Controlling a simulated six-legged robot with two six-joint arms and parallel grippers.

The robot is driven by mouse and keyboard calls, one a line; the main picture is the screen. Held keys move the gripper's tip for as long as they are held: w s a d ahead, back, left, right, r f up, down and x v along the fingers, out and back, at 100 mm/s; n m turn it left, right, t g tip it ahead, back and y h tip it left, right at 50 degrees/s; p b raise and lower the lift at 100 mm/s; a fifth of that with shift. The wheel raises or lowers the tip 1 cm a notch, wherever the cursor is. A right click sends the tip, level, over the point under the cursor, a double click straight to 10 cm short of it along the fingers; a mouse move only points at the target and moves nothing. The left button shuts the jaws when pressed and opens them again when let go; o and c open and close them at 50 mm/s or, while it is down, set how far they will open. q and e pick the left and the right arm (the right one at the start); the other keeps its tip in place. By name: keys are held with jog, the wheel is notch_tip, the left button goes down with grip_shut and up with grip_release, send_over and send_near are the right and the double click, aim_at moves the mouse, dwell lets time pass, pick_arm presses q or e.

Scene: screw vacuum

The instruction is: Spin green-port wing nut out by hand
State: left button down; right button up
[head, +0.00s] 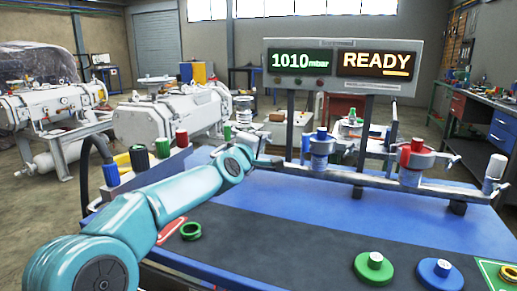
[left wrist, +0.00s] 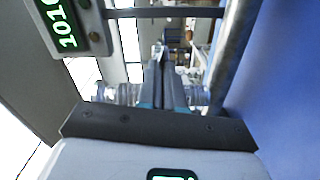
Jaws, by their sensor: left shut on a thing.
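My left arm reaches over the blue table to the left end of the metal manifold pipe (head: 350,178). Its gripper (head: 268,161) is small and dark there. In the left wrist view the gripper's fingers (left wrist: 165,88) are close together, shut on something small. I take it to be the wing nut, but its shape and colour cannot be made out. No green port shows clearly at the pipe; the arm and gripper cover that end. The blue port (head: 321,146) and the red port (head: 415,157) stand on the pipe further right. My right gripper is not in view.
The display (head: 341,66) reads 1010 mbar and READY. A green ring (head: 190,230), a green disc (head: 374,268) and a blue disc (head: 440,273) lie on the table (head: 290,195). Several colour-topped cylinders, one blue (head: 111,174), stand at the left edge. The table's middle is clear.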

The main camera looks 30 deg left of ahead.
pick_arm(q)
jog(key=shift+a+r+n+b, duration=0.15)
jog(key=shift+n+b, duration=0.3)
jog(key=shift+n, duration=1.05)
jog(key=shift+r, duration=0.1)
jog(key=c, duration=1.3)
grip_release()
jog(key=shift+f, duration=0.25)
jog(key=v, duration=0.8)
jog(key=b+v, duration=0.1)
jog(key=v, duration=0.7)
jog(key=shift+d+f, duration=0.1)
jog(key=shift+d, duration=0.15)
